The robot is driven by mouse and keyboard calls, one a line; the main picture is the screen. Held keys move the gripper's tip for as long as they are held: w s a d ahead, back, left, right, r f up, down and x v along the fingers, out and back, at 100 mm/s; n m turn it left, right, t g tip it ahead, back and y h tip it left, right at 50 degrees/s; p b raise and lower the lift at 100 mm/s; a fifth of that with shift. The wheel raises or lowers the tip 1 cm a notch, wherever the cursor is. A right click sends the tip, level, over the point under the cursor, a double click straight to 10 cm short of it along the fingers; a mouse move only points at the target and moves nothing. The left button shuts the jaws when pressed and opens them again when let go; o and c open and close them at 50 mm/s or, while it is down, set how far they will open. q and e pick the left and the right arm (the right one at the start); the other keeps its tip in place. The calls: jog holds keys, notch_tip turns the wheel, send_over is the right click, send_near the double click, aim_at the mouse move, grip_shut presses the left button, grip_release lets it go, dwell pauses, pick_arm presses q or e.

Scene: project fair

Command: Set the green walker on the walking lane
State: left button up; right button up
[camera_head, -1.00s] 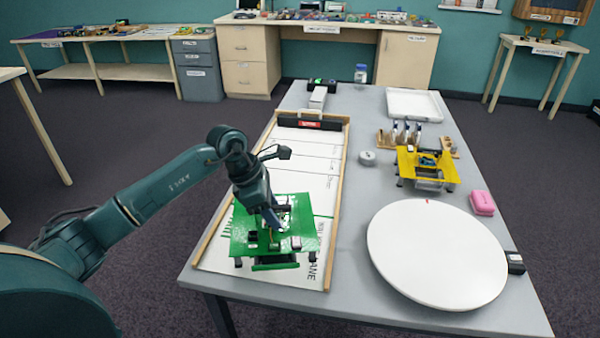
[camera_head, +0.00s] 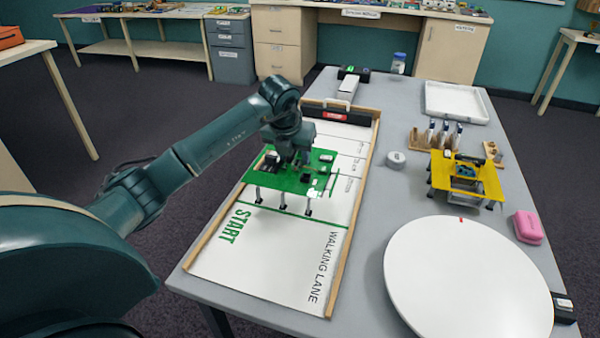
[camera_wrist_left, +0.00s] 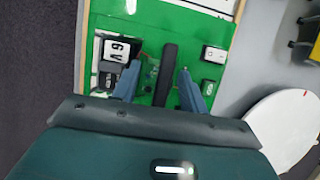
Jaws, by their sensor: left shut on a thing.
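The green walker (camera_head: 285,182) is a flat green plate on dark legs with small parts on top. It is over the walking lane (camera_head: 265,262), a white board with wooden side rails, at the green line beyond the START lettering. My left gripper (camera_head: 300,168) is shut on the walker from above. The left wrist view shows the gripper fingers (camera_wrist_left: 158,90) on either side of a dark upright bar on the green plate (camera_wrist_left: 150,22). The legs hang down close to the lane; I cannot tell whether the feet touch it. My right gripper is not in view.
A yellow walker (camera_head: 465,178) stands on the grey table (camera_head: 375,215) right of the lane. Nearby are a white turntable disc (camera_head: 465,280), a pink block (camera_head: 528,227), a grey puck (camera_head: 395,160) and a white tray (camera_head: 456,102). A dark barrier (camera_head: 338,112) closes the lane's far end.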

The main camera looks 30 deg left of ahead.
aim_at(294, 173)
pick_arm(q)
jog(key=shift+f, duration=3.05)
jog(key=o, duration=1.1)
jog(key=v, duration=1.2)
jog(key=shift+s, duration=0.1)
